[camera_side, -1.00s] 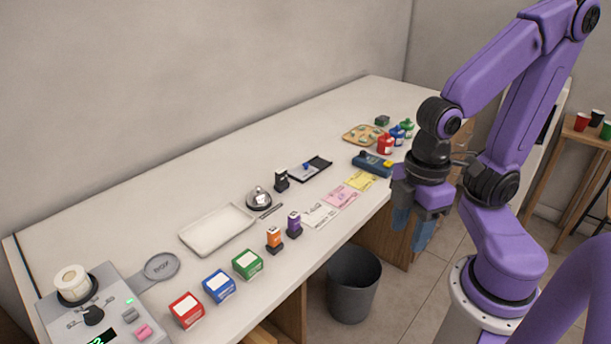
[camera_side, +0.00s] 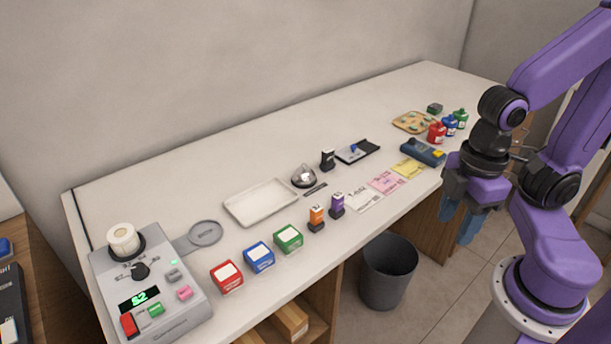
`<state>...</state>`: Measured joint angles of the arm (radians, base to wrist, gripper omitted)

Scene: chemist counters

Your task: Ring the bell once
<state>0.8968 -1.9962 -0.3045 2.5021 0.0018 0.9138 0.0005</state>
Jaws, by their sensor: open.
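The bell (camera_side: 304,176) is a small silver dome on a dark base. It stands on the white counter, just right of the white tray and left of a small black stamp. My gripper (camera_side: 460,222) hangs in front of the counter's right part, pointing down with its blue fingers apart. It is open and empty, well to the right of the bell and not touching it. Nothing hides the bell.
The white tray (camera_side: 262,202) lies left of the bell. An orange stamp (camera_side: 317,217) and a purple stamp (camera_side: 337,204) stand in front of it. Coloured boxes, papers and bottles line the counter (camera_side: 150,205). A grey bin (camera_side: 388,270) stands below.

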